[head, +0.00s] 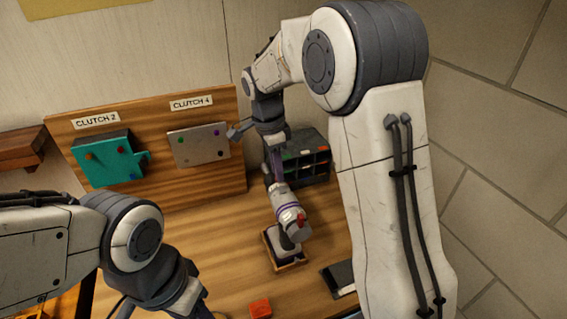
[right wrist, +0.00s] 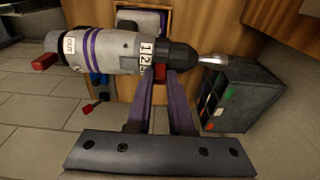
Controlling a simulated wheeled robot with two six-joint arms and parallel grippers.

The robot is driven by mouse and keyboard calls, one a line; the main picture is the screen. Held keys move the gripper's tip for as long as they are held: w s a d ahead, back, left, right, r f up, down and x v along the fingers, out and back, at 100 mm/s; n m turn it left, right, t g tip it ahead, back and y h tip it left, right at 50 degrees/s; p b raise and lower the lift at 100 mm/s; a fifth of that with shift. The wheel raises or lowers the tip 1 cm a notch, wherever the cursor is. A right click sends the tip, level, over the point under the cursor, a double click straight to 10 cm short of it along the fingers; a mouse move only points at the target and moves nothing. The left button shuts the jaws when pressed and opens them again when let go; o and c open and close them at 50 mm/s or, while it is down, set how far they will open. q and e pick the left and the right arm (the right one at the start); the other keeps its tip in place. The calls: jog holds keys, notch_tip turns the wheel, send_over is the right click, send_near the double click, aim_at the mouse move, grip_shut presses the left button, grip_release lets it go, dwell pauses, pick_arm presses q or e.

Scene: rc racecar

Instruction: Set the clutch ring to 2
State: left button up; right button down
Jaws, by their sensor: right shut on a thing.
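The drill (head: 286,206) is grey with purple bands and stands with its foot in a small wooden tray (head: 292,265) on the bench. The drill (right wrist: 112,52) lies across the top of the right wrist view, its black chuck and silver bit pointing right. Its pale clutch ring (right wrist: 146,53) carries dark numerals; 1 and 2 seem readable, but the set mark is not clear. My right gripper (head: 276,172) reaches down to the drill's front end. Its purple fingers (right wrist: 160,72) are shut on the drill around the ring and chuck; the exact contact is hard to see. My left gripper is out of view.
A wooden board holds a teal part (head: 105,164) under a CLUTCH 2 label (head: 97,120) and a grey plate (head: 199,146) under CLUTCH 4. A dark organizer (head: 308,162) stands behind the drill. A red-orange block (head: 260,308) and a dark case (head: 340,277) lie in front.

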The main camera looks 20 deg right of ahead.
jog(key=shift+a+f+h+b, duration=0.1)
jog(key=shift+a+h+b, duration=0.25)
jog(key=shift+a+h, duration=0.35)
jog(key=shift+a+f+h+b, duration=0.1)
jog(key=shift+a+h+b, duration=0.3)
jog(key=shift+h, duration=0.35)
jog(key=shift+a+f+h+b, duration=0.15)
jog(key=shift+h+b, duration=0.3)
jog(key=shift+h, duration=0.3)
jog(key=shift+r, duration=0.15)
jog(key=c, duration=0.8)
grip_release()
jog(key=b+v, duration=0.1)
jog(key=v, duration=0.9)
jog(key=shift+a+r+b, duration=0.2)
jog(key=shift+b, duration=0.1)
